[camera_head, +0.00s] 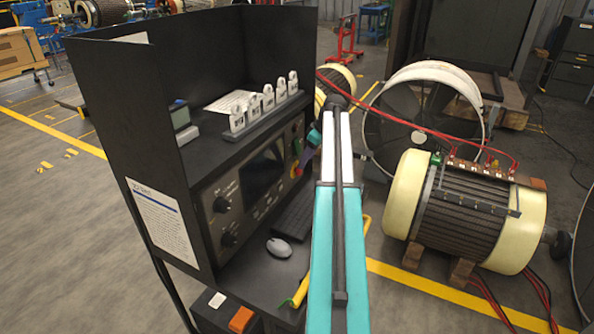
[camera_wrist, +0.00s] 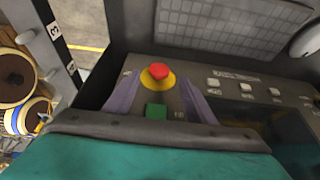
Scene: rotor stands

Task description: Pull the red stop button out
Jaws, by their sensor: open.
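The red stop button (camera_wrist: 159,71) sits on a yellow disc on the dark control panel in the wrist view. In the head view the red button (camera_head: 294,164) shows small at the right end of the console front. My gripper (camera_wrist: 160,82) is open, with one purple finger on each side of the button and nothing held. In the head view my gripper (camera_head: 306,155) is close to the button, partly hidden behind my arm. Whether the fingers touch the button or its disc I cannot tell.
A green button (camera_wrist: 156,112) lies between the fingers, nearer my wrist. The console (camera_head: 225,215) has a screen, knobs, a keyboard (camera_head: 294,222) and a mouse (camera_head: 279,248). A shelf above holds several white labelled tags (camera_head: 253,107). A motor (camera_head: 465,210) stands to the right.

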